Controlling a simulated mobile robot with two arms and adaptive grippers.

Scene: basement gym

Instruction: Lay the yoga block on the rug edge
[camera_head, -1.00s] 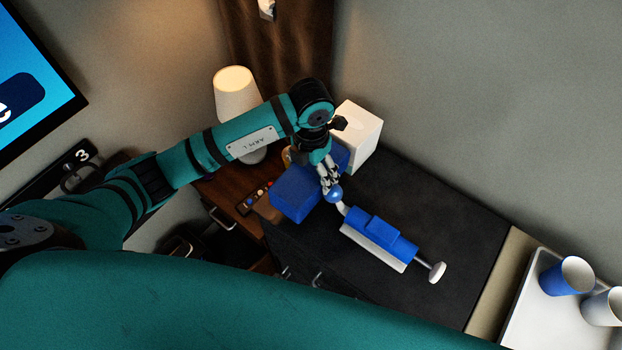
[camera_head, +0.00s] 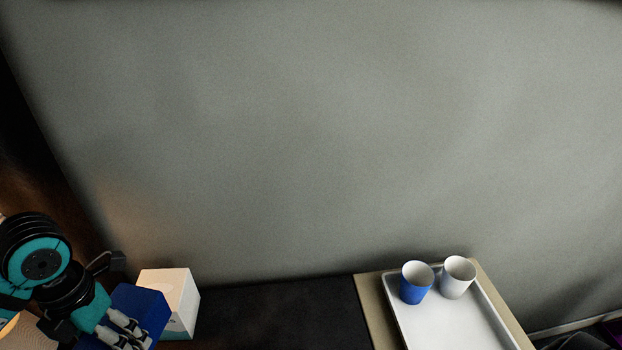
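A blue block (camera_head: 145,304), which looks like the yoga block, shows at the lower left beside a white box. My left gripper (camera_head: 126,338) is in front of it at the bottom edge of the picture and covers part of it. Its fingertips are partly cut off, so I cannot tell whether they are open, shut or touching the block. My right gripper is out of view. No rug edge is in view.
The white box (camera_head: 180,294) stands against the wall by the block. A dark counter top (camera_head: 285,310) is bare in view. Plain grey wall fills the upper view.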

